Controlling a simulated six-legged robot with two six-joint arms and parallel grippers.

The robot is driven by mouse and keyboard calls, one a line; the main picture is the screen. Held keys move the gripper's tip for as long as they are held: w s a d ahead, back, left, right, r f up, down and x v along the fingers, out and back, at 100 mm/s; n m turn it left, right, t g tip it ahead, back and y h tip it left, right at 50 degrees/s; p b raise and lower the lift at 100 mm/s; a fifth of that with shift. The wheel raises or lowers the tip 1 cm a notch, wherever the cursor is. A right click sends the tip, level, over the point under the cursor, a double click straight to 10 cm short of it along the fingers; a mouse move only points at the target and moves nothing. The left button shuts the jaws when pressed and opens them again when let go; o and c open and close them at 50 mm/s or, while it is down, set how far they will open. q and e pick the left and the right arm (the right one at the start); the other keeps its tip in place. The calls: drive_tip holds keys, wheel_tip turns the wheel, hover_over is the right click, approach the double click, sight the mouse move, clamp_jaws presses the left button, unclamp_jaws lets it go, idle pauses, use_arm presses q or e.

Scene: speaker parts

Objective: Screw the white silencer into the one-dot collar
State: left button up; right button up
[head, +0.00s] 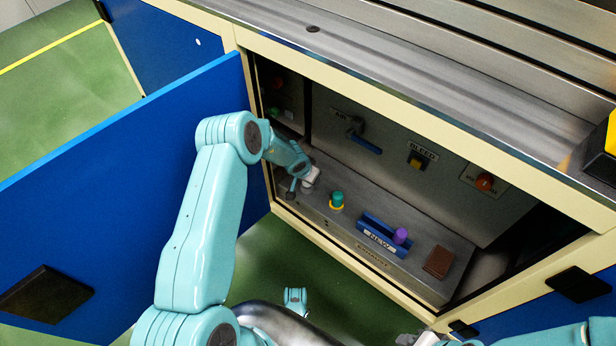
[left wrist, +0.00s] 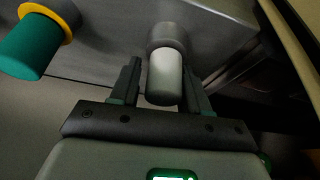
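In the left wrist view the white silencer (left wrist: 164,80) stands with its far end at a grey collar (left wrist: 167,39). I cannot tell how deep it sits, and no dot mark can be made out. My left gripper (left wrist: 162,84) is open around the silencer, one dark finger on each side with narrow gaps. In the head view my left gripper (head: 300,186) is at the left end of the cabinet shelf, with the white silencer (head: 312,174) small and partly hidden there.
A green silencer (head: 337,198) stands in a yellow collar (head: 336,207) nearby. Further right are a blue rack (head: 372,229) marked NEW with a purple silencer (head: 400,236), and a brown block (head: 438,262). The open blue door (head: 110,170) and the cabinet frame (head: 240,85) border my left arm.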

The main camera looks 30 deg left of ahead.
use_arm(q)
drive_tip(key=shift+s+f, duration=0.1)
idle(0.4)
drive_tip(key=n+y, duration=0.1)
drive_tip(key=n, duration=0.3)
drive_tip(key=shift+a+y, duration=0.1)
drive_tip(key=shift+y, duration=0.3)
drive_tip(key=n+g+y, duration=0.1)
drive_tip(key=n, duration=0.2)
drive_tip(key=shift+a, duration=0.15)
drive_tip(key=c, duration=0.5)
drive_tip(key=m+h, duration=0.1)
drive_tip(key=m, duration=0.1)
drive_tip(key=shift+m+t, duration=0.3)
drive_tip(key=shift+o, duration=0.3)
drive_tip(key=m+h, duration=0.1)
drive_tip(key=m, duration=0.3)
drive_tip(key=shift+d+h, duration=0.35)
drive_tip(key=shift+h, duration=0.05)
